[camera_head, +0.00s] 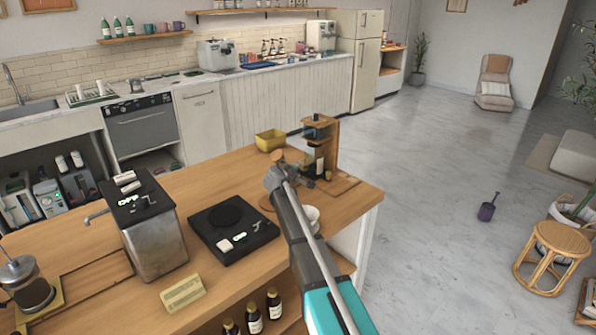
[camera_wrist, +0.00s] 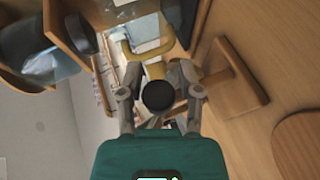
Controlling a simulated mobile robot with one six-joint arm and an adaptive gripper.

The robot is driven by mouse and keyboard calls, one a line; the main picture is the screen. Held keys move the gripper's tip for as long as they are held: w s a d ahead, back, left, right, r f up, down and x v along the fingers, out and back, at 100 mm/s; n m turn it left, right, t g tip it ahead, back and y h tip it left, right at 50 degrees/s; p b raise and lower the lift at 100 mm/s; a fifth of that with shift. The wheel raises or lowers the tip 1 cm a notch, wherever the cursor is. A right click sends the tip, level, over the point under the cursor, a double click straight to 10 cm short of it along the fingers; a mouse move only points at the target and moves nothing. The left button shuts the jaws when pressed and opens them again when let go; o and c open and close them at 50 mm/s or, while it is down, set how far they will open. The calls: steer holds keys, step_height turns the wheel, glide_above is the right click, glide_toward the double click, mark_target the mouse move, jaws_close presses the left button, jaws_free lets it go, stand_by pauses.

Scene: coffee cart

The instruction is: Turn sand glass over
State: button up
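My gripper (camera_head: 274,181) is over the far right part of the wooden counter, beside the wooden stand. In the wrist view its two fingers (camera_wrist: 155,72) are apart. A round black thing (camera_wrist: 158,95) shows between them; I cannot tell what it is or whether they touch it. A small wooden disc (camera_head: 278,156) shows just behind my gripper and may be an end of the sand glass. My gripper hides what is below it, so I cannot make out the sand glass for certain.
The wooden stand (camera_head: 334,148) is close on the right and a yellow box (camera_head: 270,140) is behind. A white cup (camera_head: 312,212) is beside my arm. A black scale (camera_head: 233,230) and a metal box with a black top (camera_head: 158,245) stand further left.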

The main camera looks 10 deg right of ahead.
steer(key=shift+w+t+h+b, duration=0.1)
steer(key=shift+t+h+b, duration=0.25)
steer(key=shift+b, duration=0.5)
steer(key=n+t+h+b, duration=0.1)
steer(key=b, duration=0.1)
steer(key=shift+t+b, duration=0.25)
steer(key=shift+b, duration=0.1)
steer(key=p+v, duration=0.1)
steer(key=v, duration=1.2)
steer(key=shift+s+a+r+p, duration=0.25)
steer(key=shift+a+r+p, duration=0.05)
steer(key=shift+p, duration=0.1)
